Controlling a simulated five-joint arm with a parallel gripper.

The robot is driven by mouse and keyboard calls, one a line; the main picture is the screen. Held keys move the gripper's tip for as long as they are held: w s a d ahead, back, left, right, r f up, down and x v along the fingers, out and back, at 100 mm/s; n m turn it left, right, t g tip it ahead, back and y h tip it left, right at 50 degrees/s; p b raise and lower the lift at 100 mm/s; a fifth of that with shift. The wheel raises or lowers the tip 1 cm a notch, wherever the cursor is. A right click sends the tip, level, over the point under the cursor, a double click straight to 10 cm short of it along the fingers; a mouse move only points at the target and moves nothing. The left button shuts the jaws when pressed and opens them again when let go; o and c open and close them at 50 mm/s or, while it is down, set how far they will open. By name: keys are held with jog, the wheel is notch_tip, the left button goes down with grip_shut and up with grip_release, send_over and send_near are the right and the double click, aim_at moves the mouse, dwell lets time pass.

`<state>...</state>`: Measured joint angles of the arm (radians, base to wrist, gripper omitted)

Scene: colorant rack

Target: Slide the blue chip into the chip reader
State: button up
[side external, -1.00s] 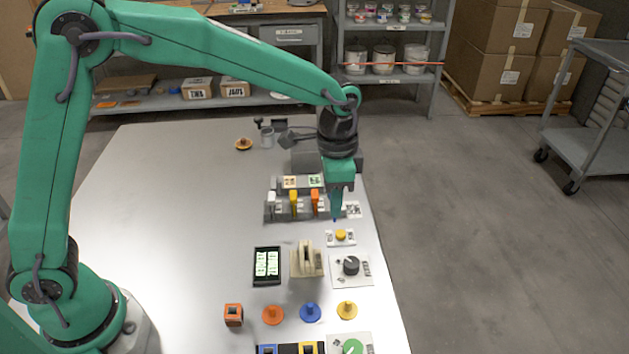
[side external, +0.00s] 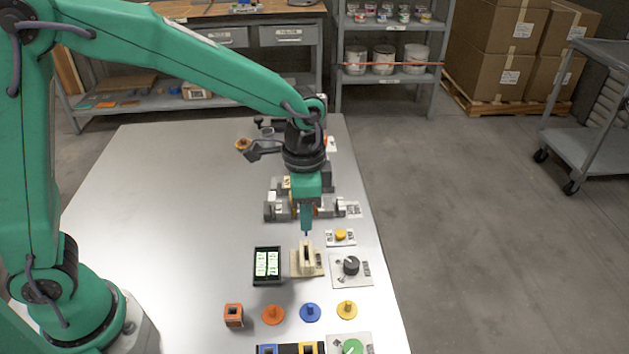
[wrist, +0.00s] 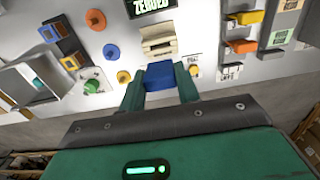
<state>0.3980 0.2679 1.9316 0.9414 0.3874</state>
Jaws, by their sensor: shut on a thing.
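My gripper (side external: 306,225) is shut on the blue chip, which shows clearly between its fingers in the wrist view (wrist: 160,75). In the side view only a small blue tip (side external: 307,234) shows below the fingers. The chip reader (side external: 306,262) is a beige block with a slot in its upright part. The chip is just above and behind the reader in the side view. In the wrist view the reader (wrist: 158,40) lies just beyond the chip. I cannot tell whether the chip touches the slot.
A black display (side external: 267,264) stands left of the reader. A yellow button (side external: 341,235) and a dark knob (side external: 351,265) sit to its right. Orange, blue and yellow pegs line up in front. A grey rack (side external: 340,208) stands behind. The table's left side is clear.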

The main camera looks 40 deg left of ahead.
aim_at(306, 234)
jog(key=shift+f, duration=0.15)
jog(key=shift+f, duration=2.7)
jog(key=shift+f, duration=1.7)
jog(key=shift+r, duration=0.4)
jog(key=shift+r, duration=0.35)
jog(key=shift+r, duration=0.35)
jog(key=shift+f, duration=1.3)
dwell(1.1)
